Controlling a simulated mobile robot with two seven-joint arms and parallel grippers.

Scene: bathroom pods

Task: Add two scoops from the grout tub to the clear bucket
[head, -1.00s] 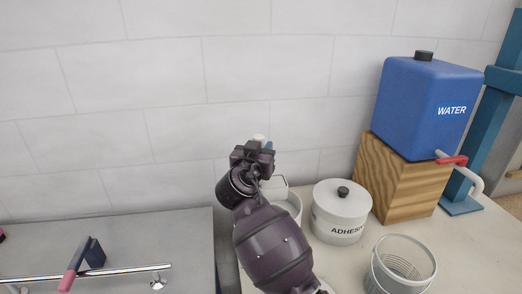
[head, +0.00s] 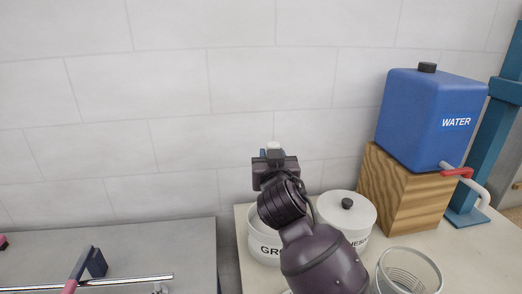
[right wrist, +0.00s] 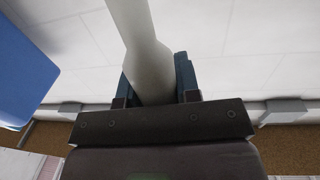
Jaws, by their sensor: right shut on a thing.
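The grout tub (head: 265,250) is white, its label partly showing, and stands behind my right arm; its contents are hidden. My right gripper (head: 273,152) is above and behind the tub. In the right wrist view, its blue fingers (right wrist: 160,85) are shut on a pale, long-handled thing, apparently the scoop (right wrist: 140,45). The clear bucket (head: 432,268) stands at the front right, cut by the picture's lower edge. My left gripper is not in view.
A lidded white adhesive tub (head: 345,207) stands right of the grout tub. A blue water container (head: 425,115) sits on a wooden block (head: 395,195) behind the bucket. A tiled wall closes the back. A grey surface with a chrome bar (head: 130,279) lies left.

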